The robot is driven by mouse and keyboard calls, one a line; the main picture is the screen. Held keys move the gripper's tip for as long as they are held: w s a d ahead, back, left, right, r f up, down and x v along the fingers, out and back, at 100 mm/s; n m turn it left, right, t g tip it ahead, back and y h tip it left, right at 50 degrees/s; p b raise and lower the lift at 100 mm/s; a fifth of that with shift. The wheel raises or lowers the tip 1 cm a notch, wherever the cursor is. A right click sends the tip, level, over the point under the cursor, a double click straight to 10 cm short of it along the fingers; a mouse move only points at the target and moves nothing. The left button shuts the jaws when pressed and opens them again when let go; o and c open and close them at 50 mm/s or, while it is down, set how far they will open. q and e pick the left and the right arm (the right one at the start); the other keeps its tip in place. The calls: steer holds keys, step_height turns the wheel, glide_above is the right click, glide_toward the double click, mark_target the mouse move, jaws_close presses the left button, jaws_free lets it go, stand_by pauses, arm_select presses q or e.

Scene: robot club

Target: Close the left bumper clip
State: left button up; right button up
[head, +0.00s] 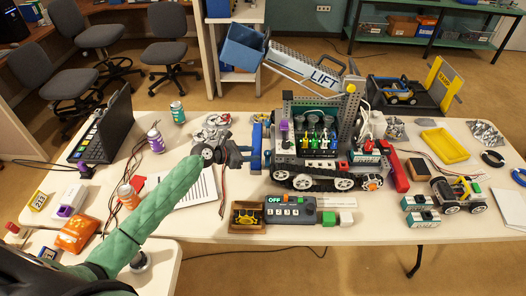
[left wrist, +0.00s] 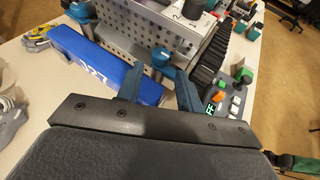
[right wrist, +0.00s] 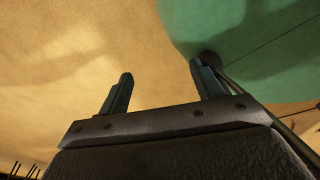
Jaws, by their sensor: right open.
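The robot on the table (head: 318,135) has a blue bumper (head: 256,146) on its left side. The bumper shows in the left wrist view as a long blue bar (left wrist: 105,68) with white lettering, beside a perforated grey plate. A round blue knob (left wrist: 160,57), perhaps the bumper clip, stands at the bar's near end; a similar one (left wrist: 79,11) is at the far end. My left gripper (head: 245,155) is open beside the bumper, its two fingers (left wrist: 158,88) spread either side of the near knob's line; contact cannot be told. My right gripper (right wrist: 162,85) is open and empty, with floor behind it.
A red bar (head: 394,172) is at the right.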

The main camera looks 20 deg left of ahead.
mark_target(266, 153)
arm_select(q)
steer(key=shift+w+d+p, duration=0.3)
steer(key=shift+w+d, duration=0.1)
steer(key=shift+d, duration=0.25)
steer(key=shift+w+d+p, duration=0.25)
steer(key=shift+w+d, duration=0.1)
steer(key=shift+d, duration=0.25)
steer(key=shift+w+d+f+p, duration=0.25)
steer(key=shift+w+f, duration=0.3)
steer(key=shift+w, duration=0.05)
steer(key=shift+w+d+f+p, duration=0.2)
steer(key=shift+w+f+p, duration=0.05)
steer(key=shift+w+f, duration=0.3)
steer(key=shift+w+d, duration=0.1)
steer(key=shift+d, duration=0.5)
arm_select(e)
steer(key=s, duration=0.3)
steer(key=s+d, duration=0.1)
steer(key=s, duration=0.1)
steer(key=shift+s+d+r, duration=0.1)
steer(key=shift+s+r, duration=0.1)
steer(key=shift+r, duration=0.15)
arm_select(q)
steer(key=shift+a+f, duration=0.1)
steer(key=shift+a, duration=0.05)
steer(key=shift+w, duration=0.1)
steer(key=c, duration=0.7)
arm_select(e)
steer(key=shift+a, duration=0.2)
